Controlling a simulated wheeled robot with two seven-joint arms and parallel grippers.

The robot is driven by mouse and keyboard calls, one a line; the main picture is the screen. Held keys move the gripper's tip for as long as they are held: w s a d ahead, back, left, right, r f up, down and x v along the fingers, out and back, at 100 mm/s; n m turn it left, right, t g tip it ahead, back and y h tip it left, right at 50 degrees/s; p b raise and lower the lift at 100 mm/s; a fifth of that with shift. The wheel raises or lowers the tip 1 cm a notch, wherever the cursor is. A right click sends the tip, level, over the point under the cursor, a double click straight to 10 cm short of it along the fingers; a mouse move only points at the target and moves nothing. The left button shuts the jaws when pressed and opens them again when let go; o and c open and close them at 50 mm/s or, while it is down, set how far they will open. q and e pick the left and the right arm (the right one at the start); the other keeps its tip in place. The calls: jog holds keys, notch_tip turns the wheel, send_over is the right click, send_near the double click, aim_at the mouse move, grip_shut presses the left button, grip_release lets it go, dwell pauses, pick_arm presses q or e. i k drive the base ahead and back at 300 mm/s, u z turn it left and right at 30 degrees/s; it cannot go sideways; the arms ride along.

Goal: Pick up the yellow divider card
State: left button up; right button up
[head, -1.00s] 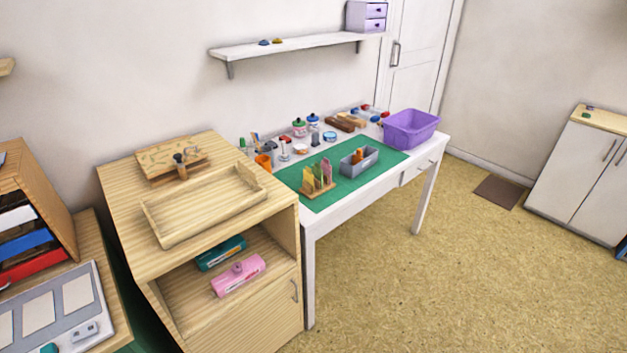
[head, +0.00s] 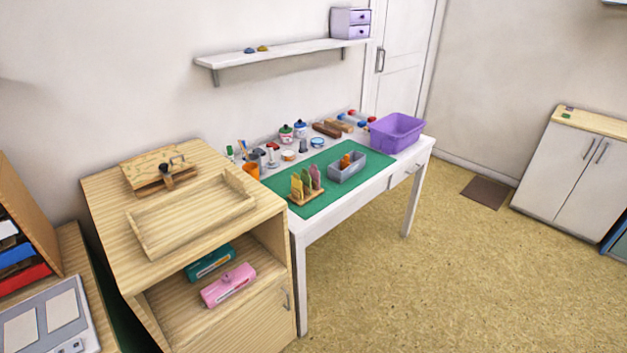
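A yellow card (head: 296,186) stands upright in a small wooden rack (head: 306,197) on the green mat (head: 327,198) of the white table. A green card (head: 308,180) and a pink card (head: 316,175) stand beside it in the same rack, to its right. The yellow card is the leftmost of them. Neither of my grippers shows in the head view.
A grey bin (head: 345,171) with orange things inside stands right of the rack. A purple tub (head: 397,132) is at the table's right end. A wooden cabinet (head: 220,322) with a tray (head: 190,222) on top adjoins the table's left. The floor (head: 440,280) in front is clear.

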aim_at(297, 183)
jog(key=z, duration=0.45)
jog(key=k, duration=0.55)
jog(key=z, duration=1.1)
jog(key=i, duration=2.6)
jog(key=u, duration=0.45)
jog(key=i, duration=0.95)
jog(key=u, duration=1.8)
jog(key=i, duration=0.8)
jog(key=u, duration=0.7)
